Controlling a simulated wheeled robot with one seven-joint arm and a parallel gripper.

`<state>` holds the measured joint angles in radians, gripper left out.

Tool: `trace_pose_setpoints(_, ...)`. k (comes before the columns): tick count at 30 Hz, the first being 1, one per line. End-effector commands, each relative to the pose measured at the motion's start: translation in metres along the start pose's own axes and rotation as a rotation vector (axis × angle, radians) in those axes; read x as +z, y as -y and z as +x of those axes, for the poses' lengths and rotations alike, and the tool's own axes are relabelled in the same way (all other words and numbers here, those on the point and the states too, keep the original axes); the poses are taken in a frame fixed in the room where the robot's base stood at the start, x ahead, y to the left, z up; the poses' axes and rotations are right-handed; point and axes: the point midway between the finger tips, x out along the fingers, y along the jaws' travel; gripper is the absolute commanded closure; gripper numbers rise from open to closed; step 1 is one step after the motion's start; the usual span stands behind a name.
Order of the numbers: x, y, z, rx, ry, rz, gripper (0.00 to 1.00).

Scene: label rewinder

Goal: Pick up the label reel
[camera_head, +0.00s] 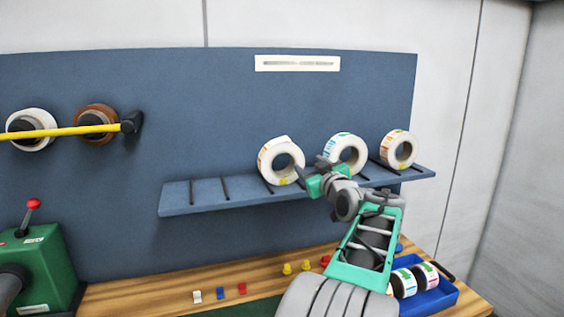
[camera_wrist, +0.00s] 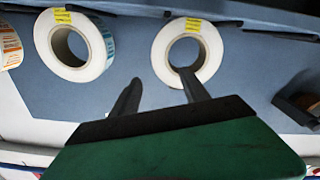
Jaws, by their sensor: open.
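Three label reels stand on edge on the blue wall shelf (camera_head: 225,196). The left reel (camera_head: 268,160) is white with a yellow tag, the middle reel (camera_head: 338,148) has teal print, and the right reel (camera_head: 394,146) has orange print. My gripper (camera_head: 310,169) is open and empty in front of the shelf, by the left and middle reels. The wrist view looks inverted. There the left reel (camera_wrist: 160,58) is past the gripper (camera_wrist: 160,79), with one fingertip overlapping its lower rim and hole; contact cannot be told. The middle reel (camera_wrist: 50,38) is off to the left.
Dark dividers cross the shelf, whose left part is empty. A yellow rod (camera_head: 70,131) with two rolls is at the left. Below are a wooden bench (camera_head: 150,296), a green machine (camera_head: 48,262), small coloured pieces and a blue tray (camera_head: 436,298) holding reels.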

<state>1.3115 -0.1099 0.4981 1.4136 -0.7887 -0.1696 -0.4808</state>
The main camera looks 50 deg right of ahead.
Motion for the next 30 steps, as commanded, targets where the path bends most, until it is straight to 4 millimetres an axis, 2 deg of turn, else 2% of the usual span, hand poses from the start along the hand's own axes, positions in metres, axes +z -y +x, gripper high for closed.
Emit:
trace_pose_setpoints(9, -0.002, 0.001, 0.053, -0.005, 0.005, 0.004, 0.46)
trace_pose_setpoints(12, 0.0, 0.002, 0.066, -0.004, 0.004, 0.004, 0.46)
trace_pose_setpoints(19, 0.002, 0.003, 0.068, -0.002, 0.004, 0.003, 0.46)
trace_pose_setpoints(30, 0.002, 0.003, 0.068, -0.002, 0.005, 0.003, 0.77)
